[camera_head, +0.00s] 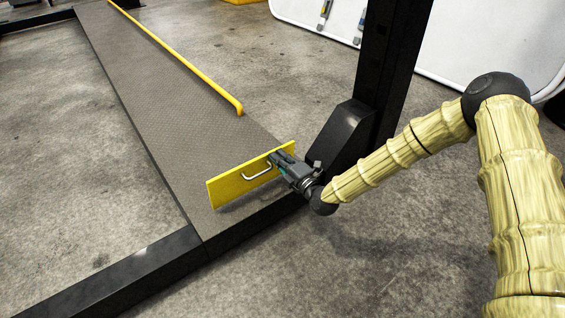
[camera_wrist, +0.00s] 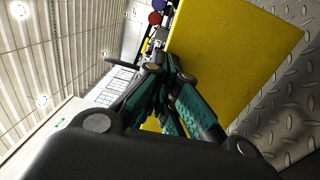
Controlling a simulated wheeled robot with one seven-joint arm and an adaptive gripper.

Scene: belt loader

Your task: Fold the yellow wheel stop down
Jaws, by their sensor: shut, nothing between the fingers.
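The yellow wheel stop (camera_head: 229,185) is a flat plate standing up across the near end of the ramp runway (camera_head: 160,85). A light metal handle (camera_head: 257,172) is on its near face. My gripper (camera_head: 277,160) is at the plate's right part, just right of the handle, with its fingers close to the near face. In the wrist view the yellow plate (camera_wrist: 240,50) fills the upper right, and my gripper's teal-padded fingers (camera_wrist: 170,95) are together with nothing between them. I cannot tell whether the fingertips touch the plate. The handle is not clear in the wrist view.
A black post (camera_head: 390,70) with a wide foot stands just behind and right of my gripper. A yellow rail (camera_head: 190,65) runs along the runway. A black crossbeam (camera_head: 110,275) lies at the near left. The concrete floor at the lower middle is clear.

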